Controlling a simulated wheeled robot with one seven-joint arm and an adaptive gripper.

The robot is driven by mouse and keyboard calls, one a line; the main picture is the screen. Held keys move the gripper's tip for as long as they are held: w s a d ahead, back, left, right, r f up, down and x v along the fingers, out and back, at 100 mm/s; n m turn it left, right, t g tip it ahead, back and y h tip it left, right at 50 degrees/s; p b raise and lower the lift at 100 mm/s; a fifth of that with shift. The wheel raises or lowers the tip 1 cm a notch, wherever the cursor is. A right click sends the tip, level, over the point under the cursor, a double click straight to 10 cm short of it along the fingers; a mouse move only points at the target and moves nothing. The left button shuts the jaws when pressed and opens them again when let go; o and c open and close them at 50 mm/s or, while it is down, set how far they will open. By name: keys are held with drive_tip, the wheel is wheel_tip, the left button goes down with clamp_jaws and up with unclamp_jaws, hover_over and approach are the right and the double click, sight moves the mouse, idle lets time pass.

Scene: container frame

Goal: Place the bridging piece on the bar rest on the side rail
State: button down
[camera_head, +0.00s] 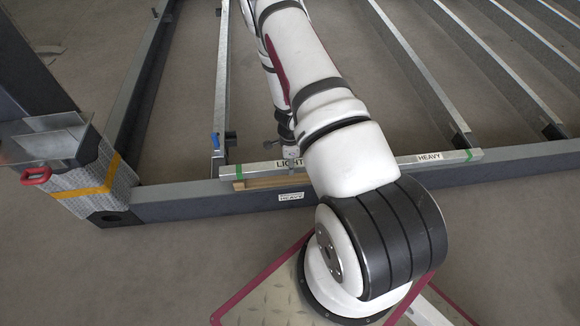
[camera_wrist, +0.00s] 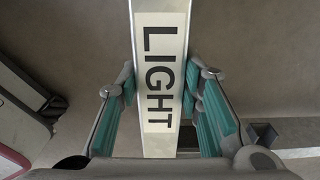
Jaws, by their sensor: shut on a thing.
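The bridging piece (camera_head: 255,168) is a long pale bar with green bands near both ends, marked LIGHT at its left part and HEAVY at its right. It lies along the dark side rail (camera_head: 190,202), just above or on it; contact is unclear. My gripper (camera_head: 290,154) is at the LIGHT end. In the wrist view my gripper (camera_wrist: 165,92) has its teal pads on both sides of the bar (camera_wrist: 160,20), shut on it. A wooden strip (camera_head: 268,182), possibly the bar rest, shows under the bar's left part. My arm hides the bar's middle.
Several metal cross bars (camera_head: 420,75) run back from the rail at right. A corner post with grey wrap and a yellow strap (camera_head: 95,187) is at left. Floor shows between the bars.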

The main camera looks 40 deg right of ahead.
drive_tip(key=shift+f, duration=0.3)
drive_tip(key=c, duration=1.1)
unclamp_jaws()
